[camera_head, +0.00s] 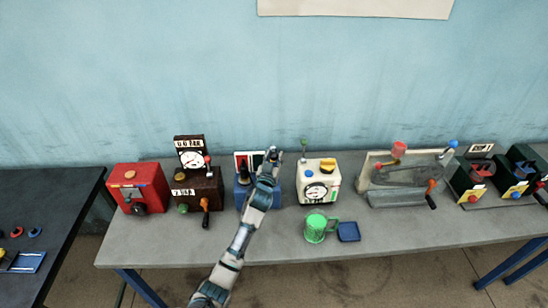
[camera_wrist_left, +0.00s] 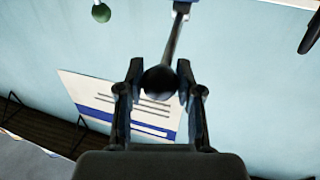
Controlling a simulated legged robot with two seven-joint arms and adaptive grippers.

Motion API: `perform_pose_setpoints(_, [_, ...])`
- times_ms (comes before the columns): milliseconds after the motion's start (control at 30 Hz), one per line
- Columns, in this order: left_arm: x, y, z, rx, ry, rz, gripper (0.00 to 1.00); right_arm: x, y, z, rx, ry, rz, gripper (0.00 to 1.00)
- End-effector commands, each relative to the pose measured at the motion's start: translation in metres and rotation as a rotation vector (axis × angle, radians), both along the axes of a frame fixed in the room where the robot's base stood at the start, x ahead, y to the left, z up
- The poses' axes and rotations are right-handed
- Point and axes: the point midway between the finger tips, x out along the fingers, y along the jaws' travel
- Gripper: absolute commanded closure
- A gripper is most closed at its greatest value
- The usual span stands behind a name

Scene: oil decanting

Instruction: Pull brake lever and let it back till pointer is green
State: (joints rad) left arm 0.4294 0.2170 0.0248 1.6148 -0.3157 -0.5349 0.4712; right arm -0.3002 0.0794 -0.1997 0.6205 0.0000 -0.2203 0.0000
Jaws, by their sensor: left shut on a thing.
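My left gripper (camera_head: 270,158) reaches up from the bottom of the head view, over a blue box (camera_head: 243,192) on the grey bench. In the left wrist view its two fingers (camera_wrist_left: 160,100) are shut on a dark round knob (camera_wrist_left: 160,79) at the end of a metal lever (camera_wrist_left: 174,40). A panel with red and dark fields (camera_head: 244,160) stands at the back of the blue box. My arm hides part of the box and panel, and I cannot make out a pointer there. My right gripper is out of view.
The grey bench (camera_head: 130,250) also carries a red box (camera_head: 150,190), a dark brown machine (camera_head: 207,187) with a crank, and a cream box (camera_head: 310,170) with a dial. More machines stand right.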

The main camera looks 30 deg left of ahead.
Motion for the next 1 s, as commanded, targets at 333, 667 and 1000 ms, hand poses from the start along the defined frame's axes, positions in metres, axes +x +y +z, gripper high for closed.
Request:
perform_pose_setpoints(333, [0.001, 0.001, 0.005, 0.0, -0.001, 0.001, 1.0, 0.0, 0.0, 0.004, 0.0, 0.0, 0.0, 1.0])
perform_pose_setpoints(667, [0.004, 0.003, 0.014, 0.001, -0.009, 0.0, 1.0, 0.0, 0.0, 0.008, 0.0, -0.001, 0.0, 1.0])
perform_pose_setpoints(1000, [0.015, 0.011, 0.037, 0.001, -0.012, 0.002, 1.0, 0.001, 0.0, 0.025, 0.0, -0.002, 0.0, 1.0])
